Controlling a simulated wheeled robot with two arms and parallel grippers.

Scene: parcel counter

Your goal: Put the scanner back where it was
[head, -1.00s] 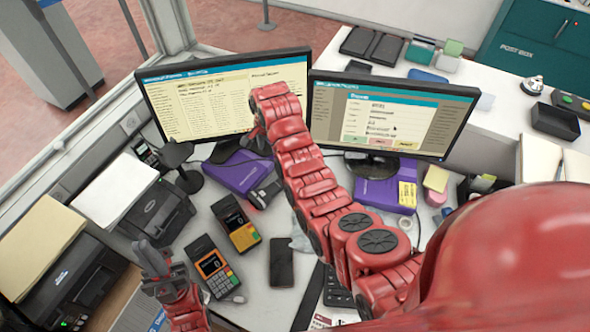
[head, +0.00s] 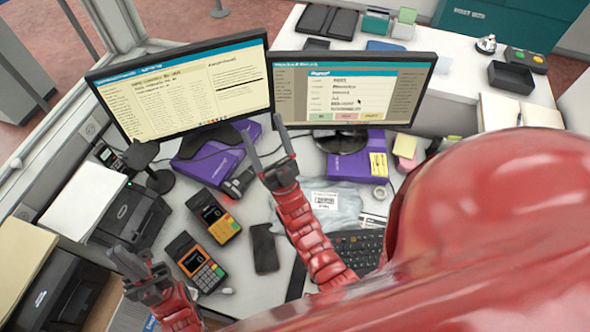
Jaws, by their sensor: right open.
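The scanner (head: 237,184), a small dark device with a red glint, appears to lie on the counter by the front right end of the left purple box (head: 207,150). A black stand (head: 150,165) with a flat head and round foot is left of that box; I cannot tell if it is the scanner's holder. My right gripper (head: 265,140) is open and empty, its fingers pointing up in the picture, just right of the scanner and in front of the monitors. My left gripper (head: 130,256) is low at the left, fingers apart and empty, by the black printer.
Two monitors (head: 190,85) (head: 350,90) stand behind. Two card terminals (head: 213,215) (head: 195,262), a phone (head: 265,248), a clear plastic parcel (head: 335,205) and a keyboard (head: 358,248) crowd the counter. A printer (head: 130,215) stands left. A second purple box (head: 350,165) is under the right monitor.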

